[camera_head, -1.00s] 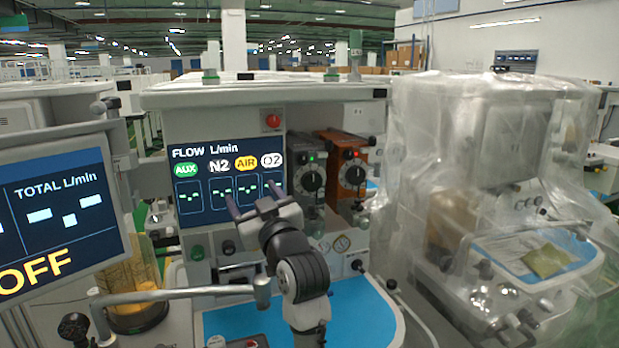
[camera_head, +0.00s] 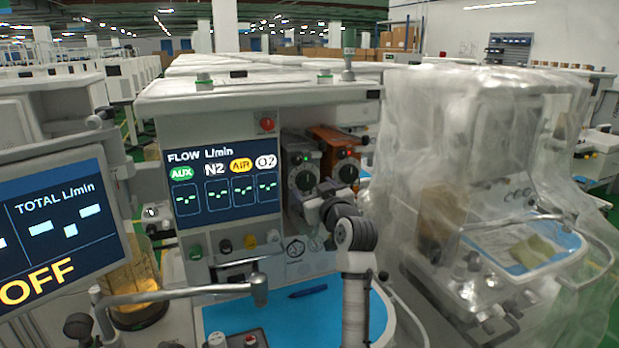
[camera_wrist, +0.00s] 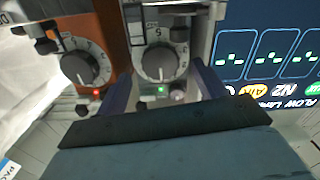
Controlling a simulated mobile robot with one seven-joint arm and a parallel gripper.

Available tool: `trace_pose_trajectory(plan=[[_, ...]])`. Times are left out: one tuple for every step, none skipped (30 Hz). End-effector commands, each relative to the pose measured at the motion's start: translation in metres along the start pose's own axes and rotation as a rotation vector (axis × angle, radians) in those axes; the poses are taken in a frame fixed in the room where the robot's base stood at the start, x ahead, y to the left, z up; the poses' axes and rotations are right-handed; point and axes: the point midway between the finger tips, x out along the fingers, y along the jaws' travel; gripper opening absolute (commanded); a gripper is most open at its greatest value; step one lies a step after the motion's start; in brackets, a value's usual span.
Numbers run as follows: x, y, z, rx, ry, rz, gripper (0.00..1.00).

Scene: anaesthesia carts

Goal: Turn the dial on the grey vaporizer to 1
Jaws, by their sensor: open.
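The grey vaporizer (camera_head: 300,150) stands on the anaesthesia machine, right of the flow screen. Its round dial (camera_head: 303,180) is dark with a pale scale ring. My gripper (camera_head: 314,198) is open and empty in front of the dial's lower part. In the wrist view my gripper's fingers (camera_wrist: 164,85) sit left and right of the dial, which shows between and beyond them. I cannot tell any contact.
The orange vaporizer (camera_head: 345,143) is close on the right; its dial (camera_wrist: 80,68) shows left in the wrist view. The flow screen (camera_head: 225,185) is on the left. A blue worktop (camera_head: 260,320) with a pen (camera_head: 308,291) lies below. A plastic-covered cart (camera_head: 480,190) stands right.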

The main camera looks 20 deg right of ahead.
Motion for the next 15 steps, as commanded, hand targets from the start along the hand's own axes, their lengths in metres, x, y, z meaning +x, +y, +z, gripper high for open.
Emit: trace_pose_trajectory(plan=[[0.009,0.0,-0.003,0.001,-0.002,-0.001,0.7],[0.013,0.0,-0.003,0.002,-0.002,-0.002,0.7],[0.018,0.0,-0.003,0.001,-0.001,-0.001,0.7],[0.021,0.0,-0.002,0.001,-0.002,-0.002,0.7],[0.024,0.0,-0.002,0.001,-0.001,-0.002,0.7],[0.026,0.0,-0.002,0.0,0.0,-0.001,0.7],[0.028,0.0,-0.001,0.0,0.0,0.0,0.7],[0.029,0.0,-0.001,0.0,0.0,0.0,0.7],[0.031,0.0,0.0,0.0,0.0,0.0,0.7],[0.032,0.0,0.0,0.0,0.0,0.0,0.7],[0.032,0.0,0.0,0.0,0.0,0.0,0.7],[0.032,0.0,0.0,0.0,0.0,0.0,0.7],[0.032,0.0,0.0,0.0,0.001,0.0,0.7],[0.032,0.0,0.0,0.0,0.001,0.0,0.7],[0.032,0.0,0.0,0.0,0.001,0.0,0.7]])
